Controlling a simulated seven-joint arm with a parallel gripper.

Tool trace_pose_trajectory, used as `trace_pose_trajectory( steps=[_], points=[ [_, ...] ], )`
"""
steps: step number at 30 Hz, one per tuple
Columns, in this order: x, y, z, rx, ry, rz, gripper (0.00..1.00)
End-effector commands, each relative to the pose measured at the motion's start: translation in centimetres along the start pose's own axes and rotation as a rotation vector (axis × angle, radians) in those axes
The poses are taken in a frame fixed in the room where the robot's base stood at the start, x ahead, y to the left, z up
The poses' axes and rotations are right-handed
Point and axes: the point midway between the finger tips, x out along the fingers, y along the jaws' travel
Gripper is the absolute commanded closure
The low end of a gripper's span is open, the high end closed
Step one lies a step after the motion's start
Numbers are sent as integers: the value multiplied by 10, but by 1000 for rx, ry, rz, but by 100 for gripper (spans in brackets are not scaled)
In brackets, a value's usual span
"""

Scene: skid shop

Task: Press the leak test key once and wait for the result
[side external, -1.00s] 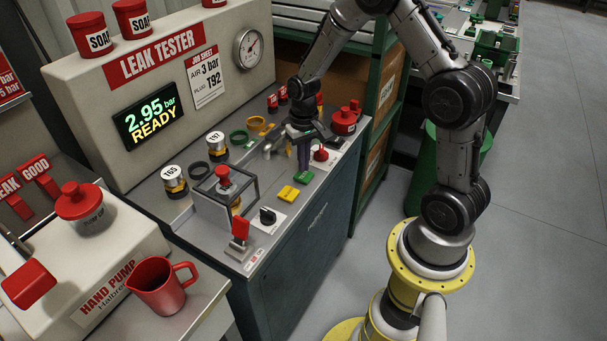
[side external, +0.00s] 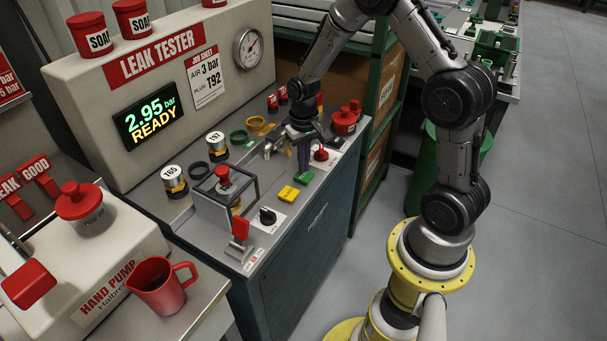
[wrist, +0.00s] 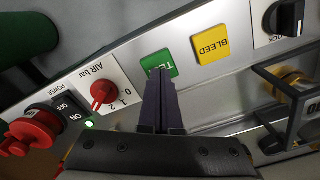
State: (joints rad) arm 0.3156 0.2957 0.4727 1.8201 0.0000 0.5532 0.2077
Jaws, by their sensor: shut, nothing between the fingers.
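The leak tester's display (side external: 150,121) reads "2.95 bar READY" in the side view. The green test key (side external: 303,177) lies on the bench's control strip, beside the yellow bleed key (side external: 288,193). In the wrist view the green key (wrist: 158,64) is partly covered by my fingertips, which leave only part of its lettering visible. My gripper (side external: 303,168) is shut and empty, its dark fingers pointing down at the green key; its tips also show in the wrist view (wrist: 159,72). I cannot tell whether they touch the key.
The yellow bleed key (wrist: 210,44) and a black lock knob (wrist: 284,17) lie to the other. A clear-sided guarded fixture (side external: 224,196) stands nearby on the bench.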

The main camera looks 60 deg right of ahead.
Motion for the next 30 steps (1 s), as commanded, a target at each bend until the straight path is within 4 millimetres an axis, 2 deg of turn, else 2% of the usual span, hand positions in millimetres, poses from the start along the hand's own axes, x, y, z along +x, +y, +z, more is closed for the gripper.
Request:
trace_pose_trajectory(
  steps=[30],
  points=[
    [19, 0, 0, 0, 0, 0, 100]
  ],
)
